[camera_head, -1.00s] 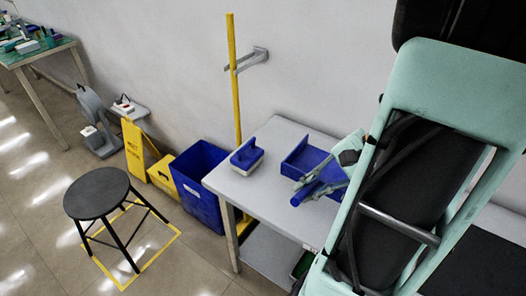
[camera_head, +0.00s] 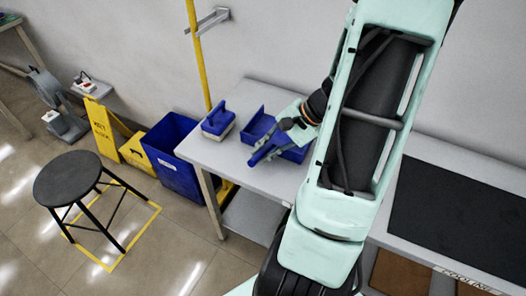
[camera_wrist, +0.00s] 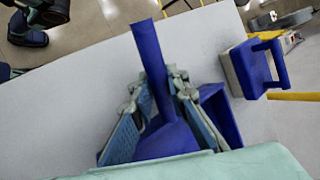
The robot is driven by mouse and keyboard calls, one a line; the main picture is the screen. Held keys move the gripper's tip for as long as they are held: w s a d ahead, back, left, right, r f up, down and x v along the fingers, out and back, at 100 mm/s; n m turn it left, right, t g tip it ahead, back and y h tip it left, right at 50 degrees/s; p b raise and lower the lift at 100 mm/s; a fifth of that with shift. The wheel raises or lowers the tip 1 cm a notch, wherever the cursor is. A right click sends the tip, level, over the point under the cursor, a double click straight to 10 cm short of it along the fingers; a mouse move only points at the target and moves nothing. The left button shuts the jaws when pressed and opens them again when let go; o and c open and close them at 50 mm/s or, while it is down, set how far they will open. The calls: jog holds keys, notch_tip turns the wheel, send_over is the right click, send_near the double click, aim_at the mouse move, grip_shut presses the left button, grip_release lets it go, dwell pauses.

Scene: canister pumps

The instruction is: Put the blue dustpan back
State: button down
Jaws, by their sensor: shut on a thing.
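The blue dustpan (camera_head: 256,124) is over the grey table (camera_head: 190,150), its handle pointing to the front left. I cannot tell whether its pan rests on the top or hovers just above. My gripper (camera_head: 277,142) is shut on the dustpan's handle. In the wrist view the dustpan (camera_wrist: 152,60) runs between the two fingers of my gripper (camera_wrist: 158,108), one on each side. My gripper and arm hide part of the pan. A blue brush with a pale base (camera_head: 217,122) stands left of the dustpan, apart from it; it also shows in the wrist view (camera_wrist: 252,68).
A blue bin (camera_head: 176,160) and a yellow bucket (camera_head: 135,150) stand left of the table, by a yellow pole (camera_head: 197,60) at the wall bracket. A black stool (camera_head: 68,180) stands on the floor. A black mat (camera_head: 460,215) lies on a bench at right.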

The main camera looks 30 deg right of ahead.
jog(key=c, duration=1.9)
grip_release()
jog(key=p+v, duration=0.1)
jog(key=v, duration=1.1)
jog(key=shift+w, duration=0.1)
